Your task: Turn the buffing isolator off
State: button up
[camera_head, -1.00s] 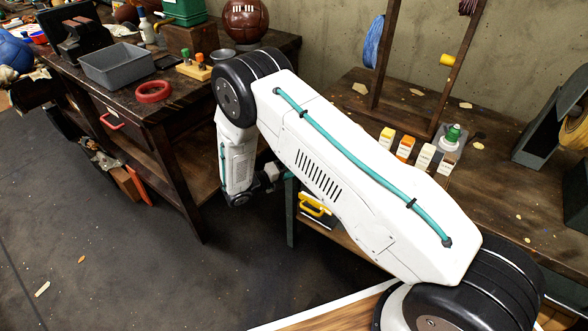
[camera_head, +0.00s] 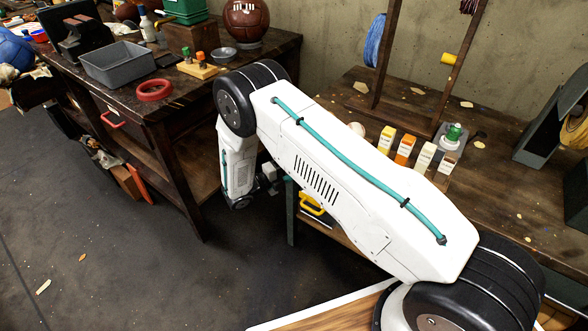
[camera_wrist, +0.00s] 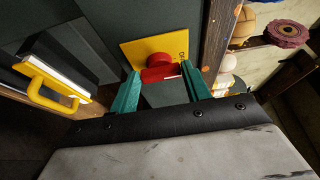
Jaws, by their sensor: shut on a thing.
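The buffing isolator shows in the wrist view as a yellow plate (camera_wrist: 140,50) with a round red knob (camera_wrist: 158,66), on a dark panel. Dark lettering stands at the plate's right edge, too partly seen to read. My gripper (camera_wrist: 162,82), with two teal fingers, reaches up to the plate and is shut on the red knob, one finger on each side. In the head view my white arm hides the isolator and the gripper's fingers.
A yellow handle (camera_wrist: 48,92) sticks out left of the gripper. A wooden post (camera_wrist: 215,35) stands close on the right, with a pinkish wheel (camera_wrist: 287,33) beyond. In the head view, a workbench (camera_head: 285,45) with a tray and ball stands at left; a bench (camera_head: 480,205) with small bottles stands at right.

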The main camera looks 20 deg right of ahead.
jog(key=o, duration=1)
jog(key=shift+c, duration=0.2)
jog(key=v, duration=0.7)
jog(key=shift+a, duration=0.4)
